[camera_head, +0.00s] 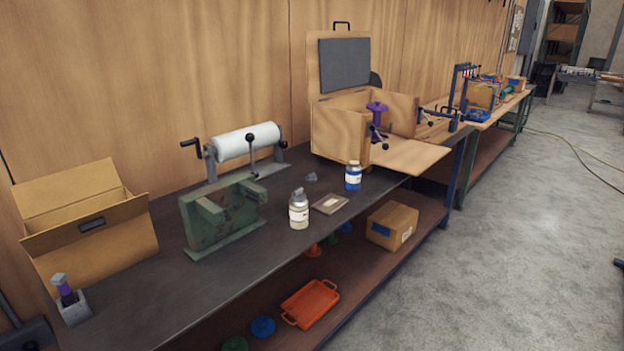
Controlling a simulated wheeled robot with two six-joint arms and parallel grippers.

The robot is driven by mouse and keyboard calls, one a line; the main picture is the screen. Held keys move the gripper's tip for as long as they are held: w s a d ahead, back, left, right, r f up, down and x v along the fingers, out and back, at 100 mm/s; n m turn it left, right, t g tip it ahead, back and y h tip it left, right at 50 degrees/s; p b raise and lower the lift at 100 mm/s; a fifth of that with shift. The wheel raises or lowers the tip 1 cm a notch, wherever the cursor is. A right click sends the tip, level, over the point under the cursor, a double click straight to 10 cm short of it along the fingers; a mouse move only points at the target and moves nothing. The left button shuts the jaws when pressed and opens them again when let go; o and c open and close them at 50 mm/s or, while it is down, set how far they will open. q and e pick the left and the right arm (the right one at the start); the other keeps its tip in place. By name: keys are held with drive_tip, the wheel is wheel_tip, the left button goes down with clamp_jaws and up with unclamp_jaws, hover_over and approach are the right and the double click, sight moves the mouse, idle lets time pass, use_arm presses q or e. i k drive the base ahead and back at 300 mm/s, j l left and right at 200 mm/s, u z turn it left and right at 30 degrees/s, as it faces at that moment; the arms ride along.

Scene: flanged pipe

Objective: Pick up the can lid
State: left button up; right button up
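I cannot tell for certain which thing is the can lid. A small cream-coloured bottle or can (299,212) with a grey top stands upright on the dark workbench (150,290). A blue one with a white label (353,177) stands further back to its right. A flat, squarish grey-brown piece (330,204) lies between them, and a small grey lump (311,177) lies behind. On the lower shelf are a blue round piece (262,327) and a green round piece (235,344), partly cut off by the picture's edge. Neither gripper shows.
A cardboard box (95,240), a green metal fixture (225,215), a white roll on a stand (246,141) and an open wooden box (340,130) crowd the bench. An orange tray (310,303) and a closed carton (392,226) sit on the shelf.

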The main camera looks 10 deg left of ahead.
sight(311, 178)
drive_tip(key=i+l, duration=0.25)
drive_tip(key=i, duration=0.15)
drive_tip(key=i+l+z, duration=0.1)
drive_tip(key=i+l, duration=0.15)
drive_tip(key=i, duration=0.15)
